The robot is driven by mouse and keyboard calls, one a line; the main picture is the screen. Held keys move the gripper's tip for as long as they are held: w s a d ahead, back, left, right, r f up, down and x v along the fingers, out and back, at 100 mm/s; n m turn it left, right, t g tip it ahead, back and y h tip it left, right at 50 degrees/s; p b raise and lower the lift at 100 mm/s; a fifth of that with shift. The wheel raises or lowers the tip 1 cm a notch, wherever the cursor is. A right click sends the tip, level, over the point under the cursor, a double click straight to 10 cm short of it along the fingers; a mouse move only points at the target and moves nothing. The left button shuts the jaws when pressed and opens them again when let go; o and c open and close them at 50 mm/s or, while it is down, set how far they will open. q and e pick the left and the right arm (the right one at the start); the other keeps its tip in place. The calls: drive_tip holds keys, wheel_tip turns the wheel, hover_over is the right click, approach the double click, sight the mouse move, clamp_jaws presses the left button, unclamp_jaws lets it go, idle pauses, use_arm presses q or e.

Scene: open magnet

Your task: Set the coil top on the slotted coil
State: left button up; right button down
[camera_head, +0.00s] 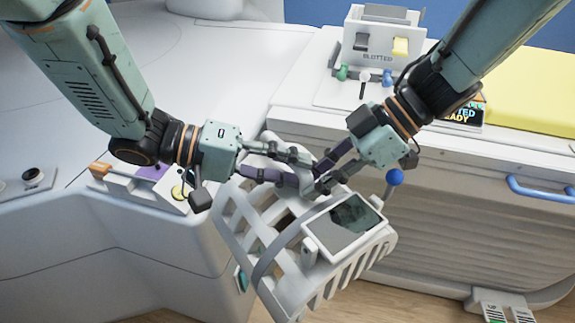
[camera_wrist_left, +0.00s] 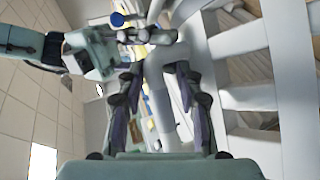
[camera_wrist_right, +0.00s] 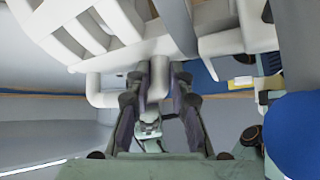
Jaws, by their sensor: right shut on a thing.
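A white slotted, curved cage with a mirror-like panel (camera_head: 345,226), which looks like the coil top (camera_head: 250,228), hangs tilted in front of me in the head view. My right gripper (camera_head: 322,180) is shut on a white bar of it, and the bar (camera_wrist_right: 158,78) shows between the fingers in the right wrist view. My left gripper (camera_head: 308,170) is close beside it. In the left wrist view a white bar (camera_wrist_left: 158,75) lies between its fingers, which stand apart with gaps. I cannot make out a separate slotted coil beneath.
A white console (camera_head: 378,55) with a lettered label, rocker switches and coloured knobs stands at the back. A yellow pad (camera_head: 535,85) lies at the right on the white table, above a blue rail (camera_head: 540,190). A large white curved housing (camera_head: 190,50) fills the left.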

use_arm(q)
drive_tip(key=shift+s+r, duration=0.1)
drive_tip(key=shift+s, duration=0.1)
clamp_jaws()
use_arm(e)
drive_tip(key=shift+w+r, duration=0.1)
drive_tip(key=shift+w, duration=0.05)
use_arm(q)
drive_tip(key=shift+r, duration=0.1)
use_arm(e)
drive_tip(key=c, duration=1.2)
unclamp_jaws()
use_arm(q)
drive_tip(key=shift+w, duration=0.1)
use_arm(e)
drive_tip(key=shift+o, duration=0.4)
